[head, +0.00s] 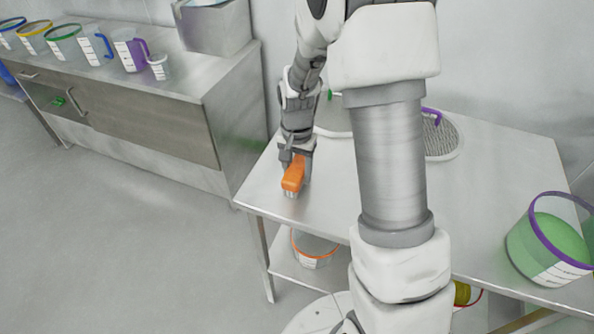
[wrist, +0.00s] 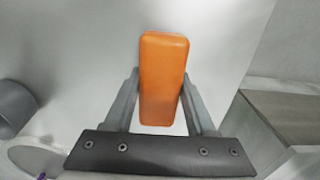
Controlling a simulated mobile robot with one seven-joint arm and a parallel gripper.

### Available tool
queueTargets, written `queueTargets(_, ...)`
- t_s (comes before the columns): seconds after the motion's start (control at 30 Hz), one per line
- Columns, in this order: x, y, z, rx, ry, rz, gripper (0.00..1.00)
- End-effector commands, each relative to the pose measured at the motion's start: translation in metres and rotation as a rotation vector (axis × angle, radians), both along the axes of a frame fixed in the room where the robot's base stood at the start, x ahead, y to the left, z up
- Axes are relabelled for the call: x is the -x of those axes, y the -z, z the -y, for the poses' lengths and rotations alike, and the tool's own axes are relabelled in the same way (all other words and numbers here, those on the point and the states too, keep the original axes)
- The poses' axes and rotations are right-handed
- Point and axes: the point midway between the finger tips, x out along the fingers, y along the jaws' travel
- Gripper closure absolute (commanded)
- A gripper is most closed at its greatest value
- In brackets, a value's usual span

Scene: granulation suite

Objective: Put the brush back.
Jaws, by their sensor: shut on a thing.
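The brush (head: 293,175) has an orange handle block with pale bristles showing under it in the head view. My gripper (head: 296,156) is shut on it near the left end of the steel table (head: 480,230). The wrist view shows the orange brush (wrist: 163,75) between the two fingers of my gripper (wrist: 162,92). The bristles look close to the tabletop; I cannot tell whether they touch it. The place where the brush belongs cannot be made out.
A purple-rimmed tub of green material (head: 550,245) stands at the table's right. A round mesh sieve (head: 441,138) lies behind my arm. An orange-rimmed container (head: 313,252) is on the lower shelf. A counter (head: 150,110) with jugs is at left.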

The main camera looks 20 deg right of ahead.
Motion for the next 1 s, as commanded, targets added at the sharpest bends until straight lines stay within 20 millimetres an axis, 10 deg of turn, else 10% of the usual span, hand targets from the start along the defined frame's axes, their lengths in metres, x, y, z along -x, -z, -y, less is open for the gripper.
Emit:
queueTargets(0.27,0.000,0.002,0.000,0.000,0.000,0.001,0.96)
queueTargets(0.3,0.000,0.002,0.000,0.000,0.000,0.001,0.41)
queueTargets(0.47,0.000,0.001,0.000,0.000,0.000,0.001,0.14)
queueTargets(1.0,-0.001,-0.033,0.000,0.000,-0.001,0.006,0.14)
